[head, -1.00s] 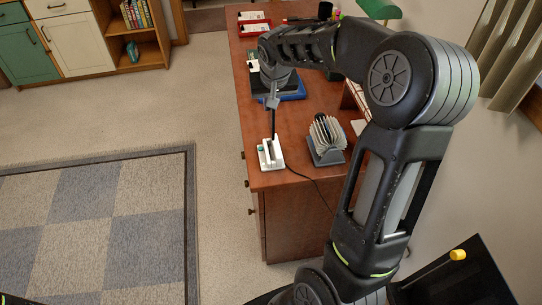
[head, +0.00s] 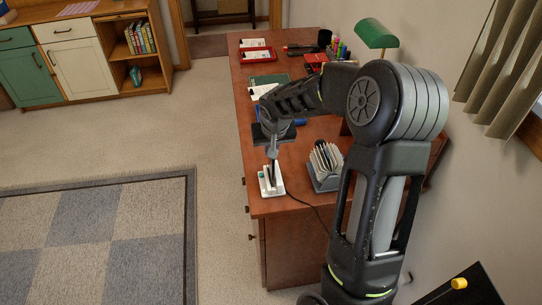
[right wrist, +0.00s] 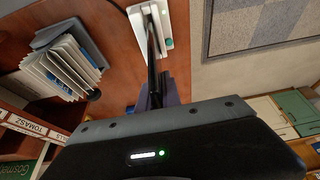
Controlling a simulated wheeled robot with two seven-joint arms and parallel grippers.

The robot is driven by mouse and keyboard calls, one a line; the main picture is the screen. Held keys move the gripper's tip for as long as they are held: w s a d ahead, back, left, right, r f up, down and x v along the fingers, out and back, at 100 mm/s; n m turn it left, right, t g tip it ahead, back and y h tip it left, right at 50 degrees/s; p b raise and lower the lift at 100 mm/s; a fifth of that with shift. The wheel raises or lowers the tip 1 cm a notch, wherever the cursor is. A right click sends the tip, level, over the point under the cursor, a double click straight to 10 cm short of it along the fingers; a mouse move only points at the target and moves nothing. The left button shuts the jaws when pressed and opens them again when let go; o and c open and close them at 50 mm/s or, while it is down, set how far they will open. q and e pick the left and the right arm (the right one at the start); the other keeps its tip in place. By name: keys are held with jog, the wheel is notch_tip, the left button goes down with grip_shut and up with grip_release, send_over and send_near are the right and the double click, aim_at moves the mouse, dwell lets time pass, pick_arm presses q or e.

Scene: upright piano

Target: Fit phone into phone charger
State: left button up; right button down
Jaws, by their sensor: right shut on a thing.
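The white phone charger (head: 277,191) stands near the front left corner of the wooden desk. It also shows at the top of the right wrist view (right wrist: 164,20). My right gripper (head: 272,152) is above it, shut on the dark, thin phone (head: 271,170), seen edge-on and roughly upright. In the right wrist view the phone (right wrist: 151,62) runs from the jaws to the charger. Its lower end overlaps the charger's upright part; I cannot tell how deep it sits in the slot. My left gripper is out of view.
A grey file holder (head: 325,172) with cards stands right of the charger. A black cable (head: 308,208) runs from the charger across the desk (head: 290,207). Red trays (head: 258,55), pens and a green lamp (head: 376,33) are farther back. Floor is clear left of the desk.

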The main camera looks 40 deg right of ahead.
notch_tip(320, 180, down, 3)
jog(key=shift+f, duration=0.15)
jog(key=shift+f, duration=0.1)
jog(key=c, duration=2)
grip_release()
jog(key=shift+f, duration=0.1)
jog(key=o, duration=0.5)
jog(key=shift+c, duration=0.2)
